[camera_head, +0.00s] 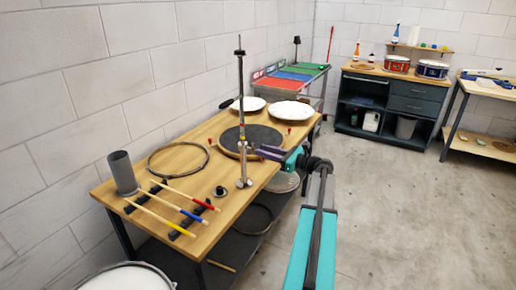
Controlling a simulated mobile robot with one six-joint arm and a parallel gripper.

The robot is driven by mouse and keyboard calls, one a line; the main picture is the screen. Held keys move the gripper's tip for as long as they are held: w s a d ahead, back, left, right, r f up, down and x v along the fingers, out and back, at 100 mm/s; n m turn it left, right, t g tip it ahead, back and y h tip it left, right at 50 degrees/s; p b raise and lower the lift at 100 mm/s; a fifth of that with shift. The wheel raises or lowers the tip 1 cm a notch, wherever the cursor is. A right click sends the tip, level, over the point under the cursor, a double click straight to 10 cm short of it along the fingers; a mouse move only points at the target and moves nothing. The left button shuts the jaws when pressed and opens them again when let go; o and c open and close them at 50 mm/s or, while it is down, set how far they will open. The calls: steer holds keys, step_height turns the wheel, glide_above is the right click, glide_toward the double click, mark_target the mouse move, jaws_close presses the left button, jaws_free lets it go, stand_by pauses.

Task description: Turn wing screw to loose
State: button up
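A thin upright metal stand (241,90) rises from the wooden bench, with its foot near the bench's front edge. A collar or joint (243,147) sits partway up the stand. The wing screw is too small to make out clearly, and its position, loose or tight, does not show. My gripper (259,151), with dark purple-grey fingers, is just right of the stand at about the height of this collar. Its fingers point left towards it. I cannot tell whether they touch it, or whether anything is between them.
The bench (228,210) holds a dark round pad (262,135) behind the stand, a hoop (155,165), a grey cup (123,172), colored-tipped sticks (158,217) and white drumheads (290,110). A drum (125,279) stands at lower left. Open floor (410,210) lies right.

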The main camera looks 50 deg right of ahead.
mark_target(251, 148)
steer(key=shift+p+x, duration=0.35)
steer(key=shift+x, duration=1.5)
jaws_close()
